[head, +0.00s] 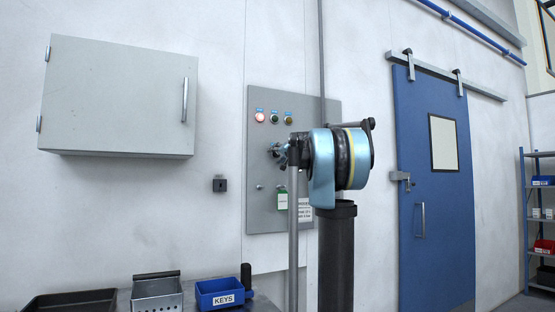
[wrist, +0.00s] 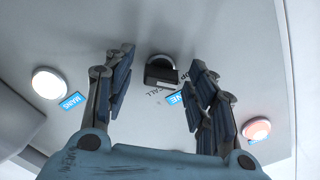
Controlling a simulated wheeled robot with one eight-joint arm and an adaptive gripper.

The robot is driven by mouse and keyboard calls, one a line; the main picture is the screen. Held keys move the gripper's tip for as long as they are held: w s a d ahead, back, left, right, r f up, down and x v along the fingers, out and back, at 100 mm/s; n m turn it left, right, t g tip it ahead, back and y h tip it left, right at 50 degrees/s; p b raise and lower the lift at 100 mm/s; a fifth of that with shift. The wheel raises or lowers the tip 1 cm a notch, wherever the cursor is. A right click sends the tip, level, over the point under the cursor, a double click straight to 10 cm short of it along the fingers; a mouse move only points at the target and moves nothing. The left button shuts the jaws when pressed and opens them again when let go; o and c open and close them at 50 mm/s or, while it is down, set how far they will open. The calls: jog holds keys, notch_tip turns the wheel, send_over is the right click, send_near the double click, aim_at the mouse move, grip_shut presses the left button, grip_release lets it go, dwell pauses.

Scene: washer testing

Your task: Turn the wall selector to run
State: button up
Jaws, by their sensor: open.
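The grey wall panel (head: 262,215) stands upright on the white wall. In the wrist view, a dark knob with a round rim and a block-like front (wrist: 162,72), apparently the selector, sits on the panel face with small dark lettering around it. My gripper (head: 279,152) is at the panel, below its row of lamps, and covers the selector in the head view. In the wrist view my gripper (wrist: 164,75) is open and empty, one finger on each side of the knob, with gaps visible. The knob's exact setting is not readable.
Lamps top the panel, one lit red (head: 260,117). A grey cabinet (head: 120,97) is at left, a blue door (head: 433,210) at right. A blue KEYS bin (head: 220,293) and metal container (head: 157,296) stand below.

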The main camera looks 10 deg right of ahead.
jog(key=c, duration=1.1)
jog(key=shift+o, duration=0.2)
jog(key=shift+m, duration=0.4)
jog(key=m, duration=0.3)
jog(key=shift+m, duration=0.4)
jog(key=shift+s+m, duration=0.1)
jog(key=shift+m, duration=2)
